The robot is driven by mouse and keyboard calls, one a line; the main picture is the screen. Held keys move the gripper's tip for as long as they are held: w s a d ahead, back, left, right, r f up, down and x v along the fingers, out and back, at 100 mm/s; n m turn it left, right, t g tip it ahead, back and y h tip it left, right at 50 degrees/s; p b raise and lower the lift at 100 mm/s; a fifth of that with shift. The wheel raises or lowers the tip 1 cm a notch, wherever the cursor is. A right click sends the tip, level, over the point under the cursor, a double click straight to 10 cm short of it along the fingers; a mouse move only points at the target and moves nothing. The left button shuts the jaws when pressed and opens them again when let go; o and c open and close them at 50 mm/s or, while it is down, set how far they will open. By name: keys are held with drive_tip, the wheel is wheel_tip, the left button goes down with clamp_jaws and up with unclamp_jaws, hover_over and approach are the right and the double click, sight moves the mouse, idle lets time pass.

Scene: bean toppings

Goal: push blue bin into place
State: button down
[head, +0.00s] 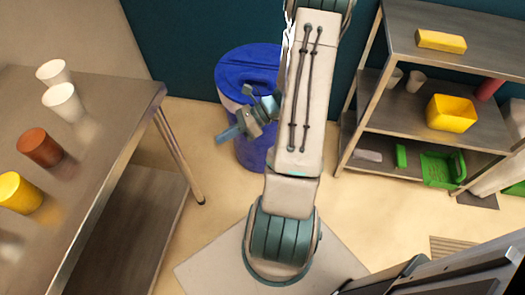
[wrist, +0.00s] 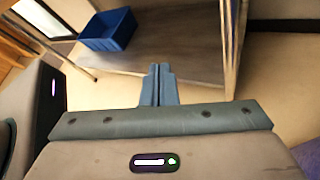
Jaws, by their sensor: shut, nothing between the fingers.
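A blue open-topped bin (wrist: 108,30) sits on the grey lower shelf (wrist: 185,52) in the upper left of the wrist view, close to a thin metal post. In the head view I cannot see this bin. My gripper (wrist: 160,70) is shut and empty, its fingers pointing toward the shelf. It is apart from the bin, to its right and nearer in the wrist view. In the head view my gripper (head: 229,134) is in front of a large blue barrel (head: 248,65), partly overlapping it, with the fingers pointing left toward the table.
A metal table (head: 100,115) at the left holds white, brown and yellow cups, with a lower shelf (head: 130,215) beneath. A table leg (wrist: 230,45) stands right of my fingers. A shelf rack (head: 440,110) with yellow and green bins is at the right. Floor between is clear.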

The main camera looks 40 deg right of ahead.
drive_tip(key=d+f+m+t+h+b, duration=0.1)
drive_tip(key=d+f+m+t+b, duration=0.2)
drive_tip(key=d+f+m+t, duration=0.35)
drive_tip(key=d+f+m+t+h+b, duration=0.1)
drive_tip(key=d+f+m+t+b, duration=0.2)
drive_tip(key=f+m, duration=0.65)
drive_tip(key=m+t+h+b, duration=0.5)
drive_tip(key=m+h+b, duration=0.2)
drive_tip(key=m+h, duration=0.6)
approach(258, 141)
drive_tip(key=w+a, duration=0.2)
drive_tip(key=w, duration=0.1)
drive_tip(key=w+d, duration=0.2)
drive_tip(key=shift+w+d+m+g+y+b, duration=0.1)
drive_tip(key=shift+w+m+g+y+b, duration=0.2)
drive_tip(key=shift+b, duration=0.1)
drive_tip(key=shift+w+d+r, duration=0.1)
drive_tip(key=shift+w+d, duration=0.2)
drive_tip(key=w+d+b, duration=0.1)
drive_tip(key=w+d, duration=0.1)
drive_tip(key=d, duration=0.1)
drive_tip(key=w+d+b, duration=0.1)
drive_tip(key=w+d, duration=0.2)
drive_tip(key=w+d+b, duration=0.1)
drive_tip(key=w+d, duration=0.2)
drive_tip(key=shift+d, duration=0.4)
drive_tip(key=shift+r, duration=0.1)
